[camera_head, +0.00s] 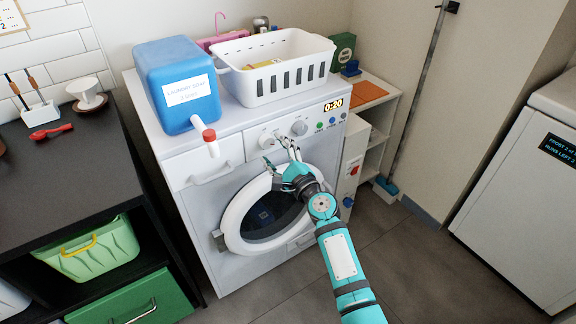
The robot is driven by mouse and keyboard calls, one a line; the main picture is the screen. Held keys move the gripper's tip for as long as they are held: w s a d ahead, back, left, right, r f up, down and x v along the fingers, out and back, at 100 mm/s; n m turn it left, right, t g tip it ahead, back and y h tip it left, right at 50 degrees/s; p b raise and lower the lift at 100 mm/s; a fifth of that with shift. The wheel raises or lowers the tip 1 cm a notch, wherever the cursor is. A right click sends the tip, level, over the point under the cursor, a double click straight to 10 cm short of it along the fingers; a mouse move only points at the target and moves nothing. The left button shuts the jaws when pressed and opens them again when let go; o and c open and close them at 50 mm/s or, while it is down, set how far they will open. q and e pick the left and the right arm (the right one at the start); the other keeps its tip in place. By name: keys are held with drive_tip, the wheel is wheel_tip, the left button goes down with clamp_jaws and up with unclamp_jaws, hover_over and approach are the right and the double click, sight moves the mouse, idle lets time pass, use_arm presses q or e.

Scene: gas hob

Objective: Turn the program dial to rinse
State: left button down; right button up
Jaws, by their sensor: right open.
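A white washing machine (215,240) stands in the middle, with a control panel along its top front. Two round dials show on the panel, a left dial (267,140) and a right dial (299,128). I cannot tell which is the program dial, and the markings are too small to read. My left gripper is out of view.
A blue laundry soap jug (170,75) with a red-tipped spout overhangs the machine's front left edge. A white basket (280,85) stands on top. Small coloured buttons (320,126) sit right of the dials. A black counter (60,160) is at left; floor (425,265) at right is free.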

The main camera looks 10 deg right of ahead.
drive_tip(key=v, duration=0.9)
drive_tip(key=shift+s, duration=0.3)
drive_tip(key=shift+f, duration=0.15)
